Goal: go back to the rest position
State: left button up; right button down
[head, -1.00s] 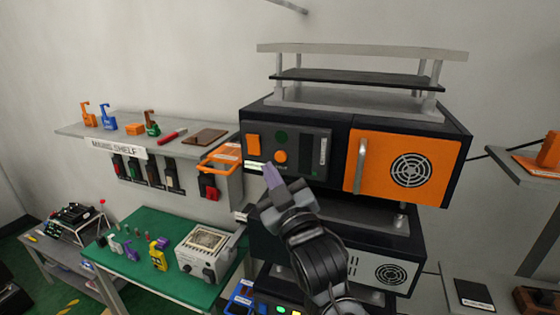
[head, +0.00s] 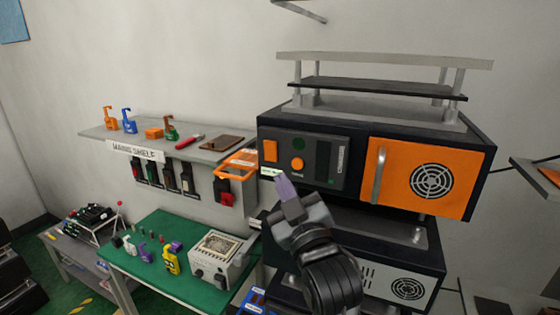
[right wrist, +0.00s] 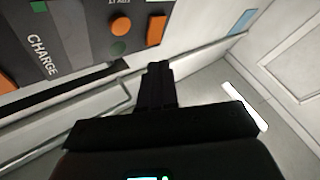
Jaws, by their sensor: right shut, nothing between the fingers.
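My right gripper (head: 287,188) is in the middle of the head view, with its purple-tipped fingers together and empty. It is in front of the lower left part of the black cabinet with the orange door (head: 423,180). In the right wrist view the dark closed fingers (right wrist: 157,75) point toward the panel, which carries orange buttons (right wrist: 120,25) and the word CHARGE. No contact with the panel shows.
A shelf (head: 215,157) with padlocks, a red marker and a brown board is at left. Below it a green table (head: 160,232) holds small locks and a grey box (head: 217,255). A lower unit (head: 408,285) stands under the cabinet.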

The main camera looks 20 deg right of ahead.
jog(key=shift+f, duration=0.1)
jog(key=s+d+f+m+g+p, duration=0.15)
jog(key=s+f+g, duration=0.25)
jog(key=f, duration=1.1)
jog(key=s+f+g+p, duration=0.2)
jog(key=s+f+g, duration=0.2)
jog(key=f, duration=1.2)
jog(key=s+d+f+m+g+p, duration=0.1)
jog(key=s+f+g, duration=0.4)
jog(key=s, duration=0.7)
jog(key=s+d+f+m+g, duration=0.1)
jog(key=s+f+g, duration=0.3)
jog(key=s, duration=0.9)
notch_tip(320, 180, down, 3)
jog(key=shift+d+r+g+p, duration=0.1)
jog(key=shift+d+g+p, duration=0.2)
jog(key=shift+g+p, duration=0.1)
